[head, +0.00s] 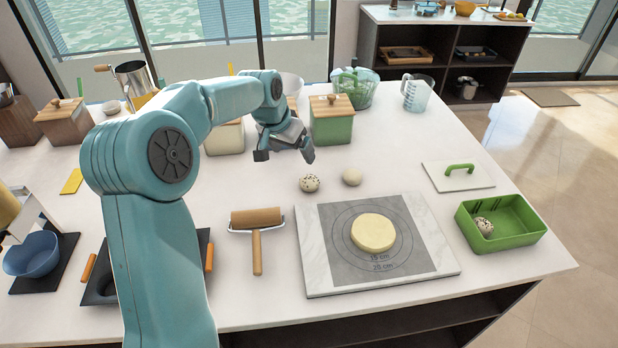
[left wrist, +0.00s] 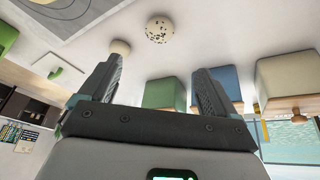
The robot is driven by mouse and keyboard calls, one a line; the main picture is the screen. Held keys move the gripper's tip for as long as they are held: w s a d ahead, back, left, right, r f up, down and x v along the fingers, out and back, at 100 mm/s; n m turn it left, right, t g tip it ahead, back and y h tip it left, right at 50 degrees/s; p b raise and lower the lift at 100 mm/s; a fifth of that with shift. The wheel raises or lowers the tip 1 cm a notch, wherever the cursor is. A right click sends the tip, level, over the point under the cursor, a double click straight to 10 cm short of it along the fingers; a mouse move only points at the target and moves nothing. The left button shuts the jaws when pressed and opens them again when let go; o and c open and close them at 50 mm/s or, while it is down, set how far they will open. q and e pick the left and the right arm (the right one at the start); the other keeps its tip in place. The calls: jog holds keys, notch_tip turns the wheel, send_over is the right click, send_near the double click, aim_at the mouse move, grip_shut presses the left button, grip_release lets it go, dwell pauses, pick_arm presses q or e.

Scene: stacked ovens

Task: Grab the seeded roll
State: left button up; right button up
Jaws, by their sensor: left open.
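A seeded roll (head: 309,183), pale with dark specks, lies on the white counter behind the marble board. It also shows at the top of the left wrist view (left wrist: 160,29). A plain roll (head: 352,176) lies just right of it; in the left wrist view this plain roll (left wrist: 121,47) is partly behind a finger. A second seeded roll (head: 484,227) is inside the green tray (head: 513,237) at the right. My left gripper (head: 284,156) is open and empty, above and behind the first seeded roll, apart from it. My right gripper is not in view.
A marble board (head: 318,266) with a round of dough (head: 373,232) lies in front of the rolls. A dough roller (head: 257,235) is left of it. Green canister (head: 331,124) and jug (head: 417,92) stand behind. A white lid (head: 458,176) lies right.

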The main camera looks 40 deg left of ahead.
pick_arm(q)
jog(key=p, duration=0.1)
send_near(308, 179)
jog(key=p+x, duration=0.1)
jog(key=x, duration=0.3)
jog(key=shift+f, duration=0.2)
jog(key=shift+w+f, duration=0.2)
jog(key=shift+f, duration=0.1)
jog(key=p+x, duration=0.2)
jog(key=x, duration=0.2)
jog(key=shift+a+f, duration=0.15)
jog(key=shift+f, duration=0.1)
jog(key=shift+w+f, duration=0.3)
jog(key=shift+f, duration=0.15)
jog(key=shift+c, duration=0.7)
jog(key=shift+s+r, duration=0.1)
jog(key=c, duration=1)
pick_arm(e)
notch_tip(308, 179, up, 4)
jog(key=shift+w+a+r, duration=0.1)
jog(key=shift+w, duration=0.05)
